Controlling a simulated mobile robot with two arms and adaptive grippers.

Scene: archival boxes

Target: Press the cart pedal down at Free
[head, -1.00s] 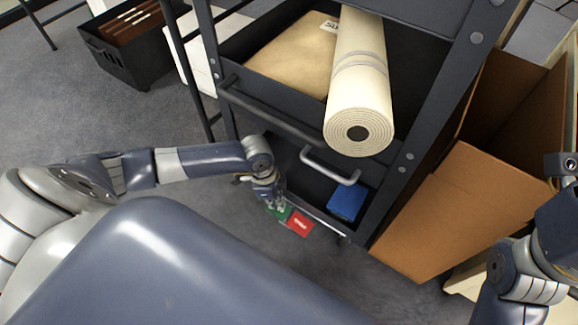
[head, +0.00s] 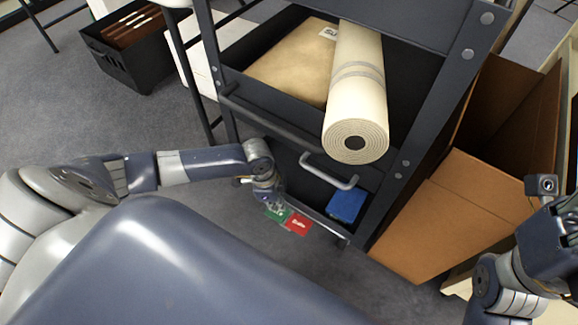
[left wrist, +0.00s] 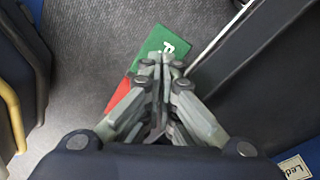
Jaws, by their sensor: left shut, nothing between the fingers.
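The cart pedal is a two-coloured plate low at the cart's foot. Its green part (head: 277,215) lies on the left and its red part (head: 298,224) on the right, with white lettering too small to read in the head view. My left gripper (head: 274,206) is shut and empty, at the green part. In the left wrist view the shut fingertips (left wrist: 163,60) overlap the green part (left wrist: 165,42), beside its partly hidden white letters. The fingers also cover some of the red part (left wrist: 121,95). I cannot tell whether they touch the pedal. My right gripper's fingers are not in view.
The dark cart (head: 262,124) holds a cream roll (head: 357,95) and a brown packet (head: 295,62) on its upper shelf. A blue box (head: 346,205) sits on its lower shelf. An open cardboard box (head: 450,215) stands right of it. A black file crate (head: 128,55) stands back left.

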